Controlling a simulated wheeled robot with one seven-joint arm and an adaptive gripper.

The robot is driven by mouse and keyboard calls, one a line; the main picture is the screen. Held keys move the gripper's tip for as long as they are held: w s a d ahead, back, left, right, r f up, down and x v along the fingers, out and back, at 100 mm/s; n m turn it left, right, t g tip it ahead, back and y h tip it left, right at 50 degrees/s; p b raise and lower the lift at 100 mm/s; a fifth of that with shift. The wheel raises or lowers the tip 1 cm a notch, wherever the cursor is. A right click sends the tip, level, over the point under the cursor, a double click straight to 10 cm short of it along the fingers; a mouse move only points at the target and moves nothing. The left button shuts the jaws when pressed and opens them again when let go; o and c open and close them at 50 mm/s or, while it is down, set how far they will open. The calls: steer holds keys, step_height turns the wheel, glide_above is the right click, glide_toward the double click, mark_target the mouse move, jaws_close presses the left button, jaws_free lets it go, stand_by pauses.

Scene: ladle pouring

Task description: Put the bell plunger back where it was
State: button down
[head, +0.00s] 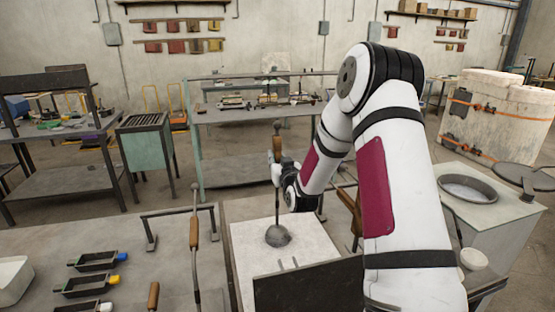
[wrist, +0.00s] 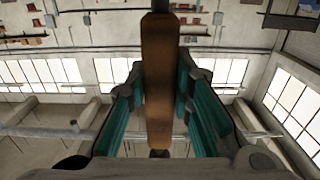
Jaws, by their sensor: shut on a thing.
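The bell plunger is upright in the head view, with a wooden handle (head: 277,146), a thin rod and a grey bell (head: 278,236) at its lower end. The bell is over a pale slab (head: 247,240); I cannot tell whether it touches it. My gripper (head: 277,173) is shut on the plunger's upper part, partly hidden behind my arm. In the wrist view the brown handle (wrist: 158,85) stands between the teal fingers of my gripper (wrist: 160,95).
A low rack (head: 178,211) stands on the bench at left, with a long wooden-handled tool (head: 194,232) upright beside it. Several small dark moulds (head: 92,286) lie at front left. A dark panel (head: 310,287) stands in front of the slab. A round pan (head: 467,188) is at right.

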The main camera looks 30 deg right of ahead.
steer(key=c, duration=1.8)
jaws_free()
steer(key=shift+f, duration=0.15)
steer(key=o, duration=0.4)
